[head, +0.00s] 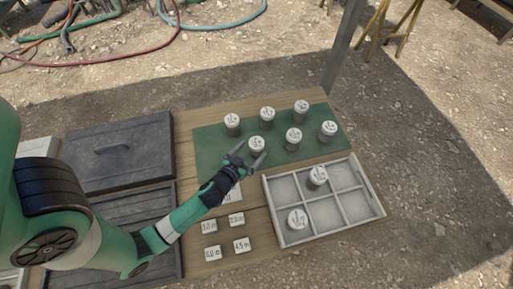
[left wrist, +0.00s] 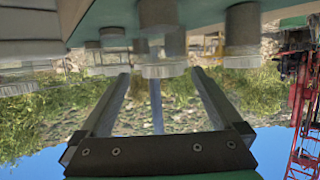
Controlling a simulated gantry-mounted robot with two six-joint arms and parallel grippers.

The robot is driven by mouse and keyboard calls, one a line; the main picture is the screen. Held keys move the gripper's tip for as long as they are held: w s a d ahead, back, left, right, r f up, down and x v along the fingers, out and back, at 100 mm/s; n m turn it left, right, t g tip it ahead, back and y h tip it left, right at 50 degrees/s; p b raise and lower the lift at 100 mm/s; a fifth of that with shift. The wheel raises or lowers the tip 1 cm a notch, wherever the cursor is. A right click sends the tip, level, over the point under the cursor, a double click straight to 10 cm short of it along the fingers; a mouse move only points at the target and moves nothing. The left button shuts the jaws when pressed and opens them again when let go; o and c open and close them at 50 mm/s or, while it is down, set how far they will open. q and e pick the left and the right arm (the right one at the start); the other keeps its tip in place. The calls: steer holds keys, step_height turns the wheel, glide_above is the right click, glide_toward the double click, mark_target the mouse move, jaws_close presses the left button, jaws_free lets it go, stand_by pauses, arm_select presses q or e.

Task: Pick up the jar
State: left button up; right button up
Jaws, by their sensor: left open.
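Several jars with white labelled lids stand upright in two rows on a green mat (head: 216,142). The nearest left jar (head: 256,145) is at the fingers of my left gripper (head: 253,151), which is open and holds nothing. In the left wrist view, which is upside down, a jar (left wrist: 160,70) shows between and beyond the spread fingertips of the left gripper (left wrist: 160,74). I cannot tell whether the fingers touch it. Other mat jars include the back left one (head: 232,122) and front middle one (head: 293,137). My right gripper is not in view.
A divided white tray (head: 374,199) at the right holds two jars (head: 317,176), (head: 297,219) in separate compartments; its other compartments look empty. Several label cards (head: 236,219) lie on the wooden table (head: 255,235). A dark lidded box (head: 117,150) stands at the left.

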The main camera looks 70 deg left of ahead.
arm_select(q)
steer(key=x, duration=0.5)
steer(key=shift+a, duration=0.25)
steer(key=shift+d, duration=0.1)
jaws_close()
